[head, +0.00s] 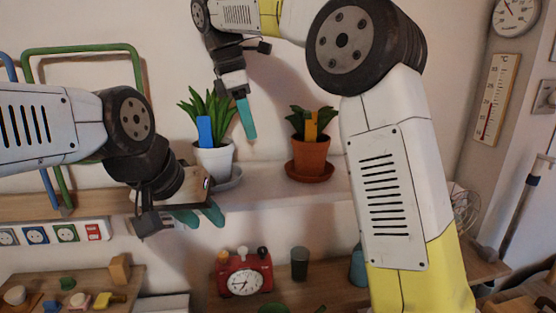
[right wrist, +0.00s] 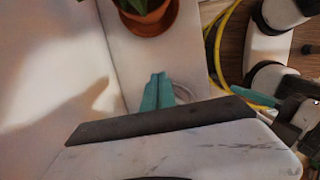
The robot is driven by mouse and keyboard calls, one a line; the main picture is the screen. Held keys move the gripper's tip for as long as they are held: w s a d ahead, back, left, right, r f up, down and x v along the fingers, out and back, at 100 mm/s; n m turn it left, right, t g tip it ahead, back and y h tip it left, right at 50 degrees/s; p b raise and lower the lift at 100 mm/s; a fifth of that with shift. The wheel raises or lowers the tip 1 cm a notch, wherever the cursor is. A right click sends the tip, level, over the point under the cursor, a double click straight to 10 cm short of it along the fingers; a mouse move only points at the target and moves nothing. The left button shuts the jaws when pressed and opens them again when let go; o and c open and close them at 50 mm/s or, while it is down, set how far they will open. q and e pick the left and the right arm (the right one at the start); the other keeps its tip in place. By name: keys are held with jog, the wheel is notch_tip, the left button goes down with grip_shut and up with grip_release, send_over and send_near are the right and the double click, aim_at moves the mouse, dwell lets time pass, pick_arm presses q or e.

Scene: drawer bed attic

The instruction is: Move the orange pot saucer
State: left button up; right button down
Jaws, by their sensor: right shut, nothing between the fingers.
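The orange pot saucer (head: 309,177) sits on the white wall shelf, under a terracotta pot (head: 309,153) with a green plant and an orange tag. It also shows at the top of the right wrist view (right wrist: 151,31), partly covered by the pot. My right gripper (head: 247,118) is shut and empty, pointing down above the shelf, left of the terracotta pot in the head view and apart from it. Its teal fingers (right wrist: 157,92) are together in the right wrist view. My left gripper (head: 200,216) is lower left, at the shelf's front edge, with its fingers apart and nothing seen between them.
A white pot (head: 213,158) with a plant and blue tag stands on a grey saucer (head: 229,178) left of the terracotta pot. The shelf (head: 265,183) between the pots is clear. Below are a red clock (head: 243,276) and a dark cup (head: 299,264).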

jog(key=x, duration=0.8)
jog(key=shift+s+d+f, duration=0.1)
jog(key=shift+d+f, duration=0.05)
jog(key=d, duration=0.2)
jog(key=d+f, duration=0.1)
jog(key=shift+w, duration=0.3)
jog(key=shift+w+d, duration=0.15)
jog(key=shift+d, duration=0.4)
jog(key=w+d, duration=0.1)
jog(key=d, duration=0.5)
jog(key=w+d, duration=0.1)
jog(key=d, duration=0.5)
jog(key=w+d, duration=0.1)
jog(key=d, duration=0.6)
jog(key=shift+w, duration=0.4)
jog(key=shift+a, duration=0.1)
